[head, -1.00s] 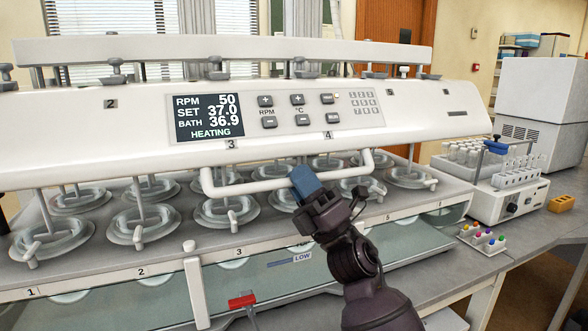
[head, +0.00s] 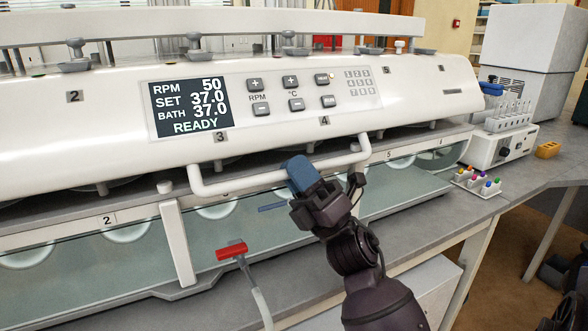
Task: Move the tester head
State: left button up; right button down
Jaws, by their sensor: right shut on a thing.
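The tester head (head: 120,110) is a long white housing with a display and keypad on its front. The display (head: 190,107) reads RPM 50, SET 37.0, BATH 37.0 and READY. A white bar handle (head: 235,184) sticks out from the head's lower front. My right gripper (head: 302,174), with blue fingers, is shut on this handle, right of its middle. The head sits low, close over the bath deck (head: 50,228), and hides most of the vessels. Parts of some vessels show through the glass bath front (head: 150,262). My left gripper is not in view.
A red-handled lever (head: 232,250) on a grey stem stands before the bath. The bench's right front is clear.

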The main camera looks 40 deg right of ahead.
jog(key=shift+w+f, duration=0.1)
jog(key=shift+f, duration=0.3)
jog(key=c, duration=1.2)
grip_release()
jog(key=shift+o, duration=0.6)
jog(key=shift+r, duration=0.15)
jog(key=shift+r, duration=0.2)
